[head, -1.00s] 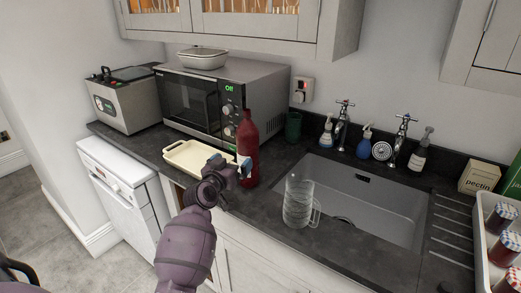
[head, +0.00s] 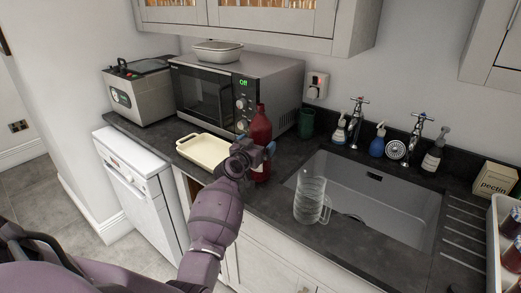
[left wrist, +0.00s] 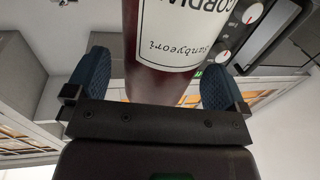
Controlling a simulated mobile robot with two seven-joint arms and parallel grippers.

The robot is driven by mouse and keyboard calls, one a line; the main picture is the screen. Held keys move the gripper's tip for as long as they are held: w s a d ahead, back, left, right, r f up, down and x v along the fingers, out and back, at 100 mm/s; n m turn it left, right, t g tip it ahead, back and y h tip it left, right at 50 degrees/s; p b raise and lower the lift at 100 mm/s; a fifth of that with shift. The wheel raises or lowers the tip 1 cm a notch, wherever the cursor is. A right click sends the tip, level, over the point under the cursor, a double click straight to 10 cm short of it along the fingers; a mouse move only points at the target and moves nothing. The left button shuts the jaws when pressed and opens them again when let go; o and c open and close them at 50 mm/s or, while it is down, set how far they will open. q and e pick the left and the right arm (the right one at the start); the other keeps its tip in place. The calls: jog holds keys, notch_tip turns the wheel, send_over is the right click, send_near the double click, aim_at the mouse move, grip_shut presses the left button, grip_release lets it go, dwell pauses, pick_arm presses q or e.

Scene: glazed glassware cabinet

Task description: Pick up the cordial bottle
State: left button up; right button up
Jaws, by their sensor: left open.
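The cordial bottle (head: 261,130) is dark red and stands upright on the dark worktop, in front of the microwave's right end. In the left wrist view the bottle (left wrist: 162,85) shows large, with a white label reading "CORDIAL" upside down. My left gripper (head: 262,150) is at the bottle's lower half and hides part of it. In the wrist view its two blue fingers (left wrist: 154,84) are open, one on each side of the bottle, with a visible gap at each side. My right gripper is not in view.
A cream tray (head: 181,146) lies left of the bottle, and the microwave (head: 205,97) stands behind. A green cup (head: 306,122) is behind right. A clear glass jug (head: 309,200) stands at the front edge of the sink (head: 408,209).

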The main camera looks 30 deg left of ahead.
pick_arm(q)
jog(key=shift+w+a, duration=0.15)
jog(key=shift+w, duration=0.6)
jog(key=shift+w+a, duration=0.1)
jog(key=shift+w, duration=0.65)
jog(key=shift+c, duration=0.2)
jog(key=c, duration=1.4)
jog(key=shift+r, duration=0.2)
